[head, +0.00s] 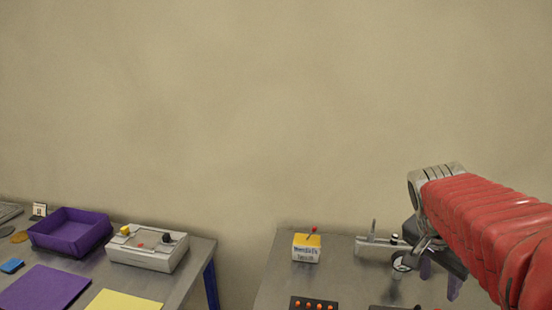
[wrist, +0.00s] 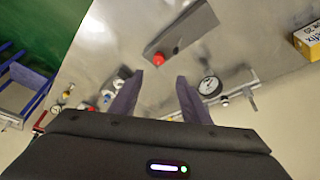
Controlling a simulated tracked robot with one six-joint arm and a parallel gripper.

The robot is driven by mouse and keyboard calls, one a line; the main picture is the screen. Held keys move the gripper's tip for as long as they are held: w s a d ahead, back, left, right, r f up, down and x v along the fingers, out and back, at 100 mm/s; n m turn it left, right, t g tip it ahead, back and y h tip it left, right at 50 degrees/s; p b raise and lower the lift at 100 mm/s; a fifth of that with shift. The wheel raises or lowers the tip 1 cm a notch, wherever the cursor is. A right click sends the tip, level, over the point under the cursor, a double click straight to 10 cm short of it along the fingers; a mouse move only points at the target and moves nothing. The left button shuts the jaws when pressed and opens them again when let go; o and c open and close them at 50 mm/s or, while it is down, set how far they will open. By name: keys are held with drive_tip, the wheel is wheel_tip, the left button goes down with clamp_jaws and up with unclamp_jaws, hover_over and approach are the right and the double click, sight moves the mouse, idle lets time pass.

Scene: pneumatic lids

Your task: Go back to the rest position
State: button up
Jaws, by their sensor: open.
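My gripper (head: 439,279) is at the right of the head view, at the end of my red-sleeved arm, pointing down over the right metal table (head: 272,290). In the wrist view, my gripper (wrist: 160,80) has its two dark purple fingers apart, with only bare table showing between them. A round pressure gauge (wrist: 210,86) on a pipe fitting lies just right of the fingers; it also shows in the head view (head: 402,262). A red knob (wrist: 158,60) beside a grey plate (wrist: 182,27) is ahead of the fingertips. Nothing is held.
A yellow and white box with a red lever (head: 306,248) stands on the right table. A dark panel with orange buttons (head: 314,304) is at its front. The left table holds a purple tray (head: 70,242) and a grey control box (head: 148,257). A gap separates the tables.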

drive_tip(key=s+a+f+n+t+y, duration=0.1)
drive_tip(key=s+a+n, duration=0.3)
drive_tip(key=a, duration=0.6)
drive_tip(key=s+a+f+n+t+y, duration=0.2)
drive_tip(key=s+a+n+t+y, duration=0.1)
drive_tip(key=a+n, duration=0.6)
drive_tip(key=shift+s+a+n, duration=0.3)
drive_tip(key=shift+s+a, duration=0.25)
drive_tip(key=shift+a, duration=0.65)
